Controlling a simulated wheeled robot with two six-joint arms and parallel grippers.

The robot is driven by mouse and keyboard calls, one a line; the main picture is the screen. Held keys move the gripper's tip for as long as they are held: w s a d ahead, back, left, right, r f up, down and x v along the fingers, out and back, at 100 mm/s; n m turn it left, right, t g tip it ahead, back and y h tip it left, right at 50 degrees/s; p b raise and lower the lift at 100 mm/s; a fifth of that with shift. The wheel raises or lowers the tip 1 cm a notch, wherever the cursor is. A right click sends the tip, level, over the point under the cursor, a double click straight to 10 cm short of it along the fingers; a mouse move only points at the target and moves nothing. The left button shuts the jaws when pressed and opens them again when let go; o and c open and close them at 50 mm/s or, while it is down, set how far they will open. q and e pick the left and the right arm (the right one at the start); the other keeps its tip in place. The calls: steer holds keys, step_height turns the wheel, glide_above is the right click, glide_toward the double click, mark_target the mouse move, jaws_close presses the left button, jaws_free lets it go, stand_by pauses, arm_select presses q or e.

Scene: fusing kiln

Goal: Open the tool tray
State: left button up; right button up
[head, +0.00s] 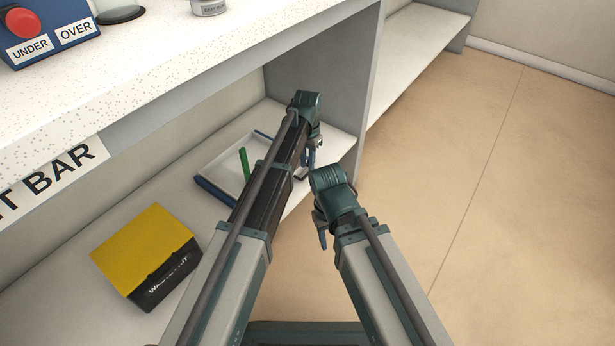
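A shallow tray (212,189) with a blue rim and a pale inside lies on the lower shelf under the counter. A green stick-like thing (244,163) is in it. No label shows on it, so I cannot tell for sure that it is the tool tray. My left arm crosses in front and hides its right part. My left gripper (311,158) hangs at the shelf's front edge, right of the tray; its fingers are small and partly hidden. My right gripper (321,232) points down in front of the shelf, apart from the tray; its fingers are mostly hidden.
A black box with a yellow top (146,247) stands on the lower shelf, left of the tray. A grey upright panel (345,90) closes the shelf's right end. A blue control box (52,38) with a red button is on the speckled counter. The floor at right is clear.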

arm_select(q)
steer(key=shift+f+b, duration=1)
steer(key=shift+f, duration=0.5)
arm_select(e)
step_height(320, 180, down, 3)
steer(key=shift+r, duration=0.1)
arm_select(q)
steer(key=shift+c, duration=0.2)
jaws_close()
